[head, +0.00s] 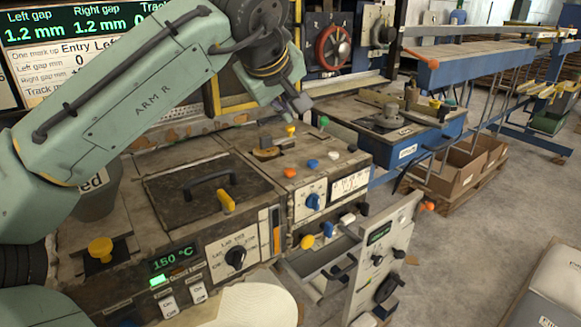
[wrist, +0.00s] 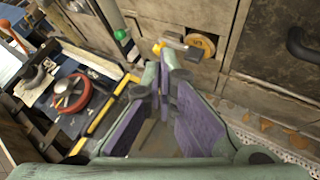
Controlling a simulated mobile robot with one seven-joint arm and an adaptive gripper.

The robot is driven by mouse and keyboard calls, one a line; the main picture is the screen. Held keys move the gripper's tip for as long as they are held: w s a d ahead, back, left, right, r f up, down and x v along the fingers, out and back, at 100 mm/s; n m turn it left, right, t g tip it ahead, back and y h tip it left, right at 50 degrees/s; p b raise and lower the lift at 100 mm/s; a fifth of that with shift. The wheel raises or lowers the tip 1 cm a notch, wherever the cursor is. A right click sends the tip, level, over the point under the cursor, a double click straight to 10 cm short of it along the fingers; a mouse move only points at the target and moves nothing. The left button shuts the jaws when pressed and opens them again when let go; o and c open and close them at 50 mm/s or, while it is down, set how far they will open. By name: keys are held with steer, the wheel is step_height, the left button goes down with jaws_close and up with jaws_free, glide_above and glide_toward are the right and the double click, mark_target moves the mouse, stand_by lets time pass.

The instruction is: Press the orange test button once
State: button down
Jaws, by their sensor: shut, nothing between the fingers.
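My gripper (head: 293,106) is above the far part of this console, apart from the button. In the wrist view my gripper (wrist: 163,82) shows its purple-padded fingers brought together with nothing held. I cannot pick out the orange-red button for certain in the wrist view.
A yellow upright knob (head: 290,130) and a metal block (head: 265,148) stand on the console near my gripper. A laminator lid with a black handle (head: 210,184) lies to the left. An open drawer (head: 325,270) and a tilted control panel (head: 380,260) project in front.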

steer(key=b, duration=0.4)
glide_above(290, 172)
steer(key=f, duration=0.5)
steer(key=a+f, duration=0.1)
steer(key=f, duration=0.1)
steer(key=shift+w+f, duration=0.35)
steer(key=shift+f, duration=0.6)
steer(key=shift+b, duration=0.3)
steer(key=shift+f+b, duration=0.35)
steer(key=shift+f, duration=0.05)
steer(key=shift+f+b, duration=0.45)
steer(key=shift+f, duration=0.15)
stand_by(0.6)
steer(key=shift+r+p, duration=0.75)
steer(key=shift+r, duration=0.3)
